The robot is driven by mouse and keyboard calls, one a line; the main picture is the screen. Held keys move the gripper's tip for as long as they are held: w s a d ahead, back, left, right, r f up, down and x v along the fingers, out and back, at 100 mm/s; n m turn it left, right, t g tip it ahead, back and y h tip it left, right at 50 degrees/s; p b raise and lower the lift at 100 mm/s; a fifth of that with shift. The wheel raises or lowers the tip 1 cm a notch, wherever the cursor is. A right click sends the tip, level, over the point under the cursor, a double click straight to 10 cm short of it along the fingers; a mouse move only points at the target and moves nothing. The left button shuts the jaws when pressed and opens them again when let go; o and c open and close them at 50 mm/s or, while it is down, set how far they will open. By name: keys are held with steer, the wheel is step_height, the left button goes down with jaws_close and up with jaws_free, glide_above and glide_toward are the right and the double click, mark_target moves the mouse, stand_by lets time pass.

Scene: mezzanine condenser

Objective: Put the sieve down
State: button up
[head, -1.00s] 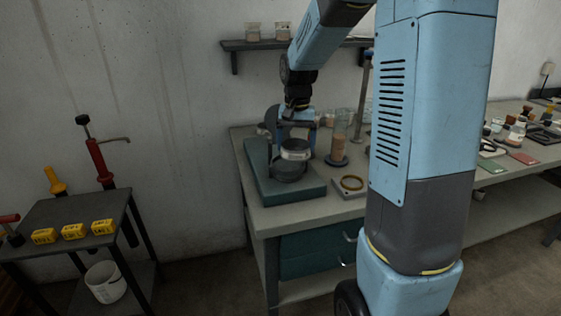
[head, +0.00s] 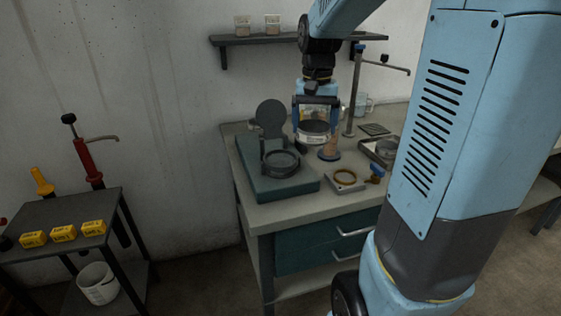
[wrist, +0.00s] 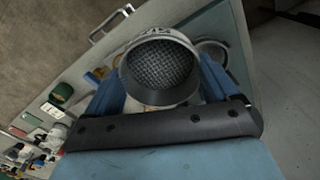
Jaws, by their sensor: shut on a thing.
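The sieve (head: 314,127) is a short metal cylinder with a pale outer band. In the wrist view the sieve (wrist: 161,68) shows its dark mesh and a printed label on its rim. My gripper (head: 317,118) is shut on the sieve, with a blue finger on either side. It holds the sieve in the air over the bench, right of a teal block (head: 254,185). On that block is an empty dark round holder (head: 281,160) with a round dark plate (head: 271,118) standing up behind it.
A square pad with a brass ring (head: 345,177) lies at the bench's front, beside a small blue-topped item (head: 376,172). A wooden cylinder on a dark round base (head: 329,155) stands behind the pad. A metal tray (head: 380,150) and a tall post (head: 353,95) are to the right.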

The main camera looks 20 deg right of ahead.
steer(key=shift+s+d+r, duration=0.2)
steer(key=shift+s+r, duration=0.2)
steer(key=shift+s, duration=0.2)
steer(key=w+a+f, duration=0.1)
steer(key=w+f, duration=0.2)
steer(key=w, duration=0.1)
steer(key=w+a+f, duration=0.2)
steer(key=w+f, duration=0.1)
steer(key=w, duration=0.1)
steer(key=w+a+f, duration=0.2)
steer(key=w+f, duration=0.1)
steer(key=w, duration=0.1)
steer(key=shift+a, duration=0.2)
steer(key=shift+w+a+f, duration=0.1)
steer(key=shift+w+f, duration=0.1)
steer(key=shift+f, duration=1.75)
steer(key=o, duration=0.9)
steer(key=shift+o, duration=0.2)
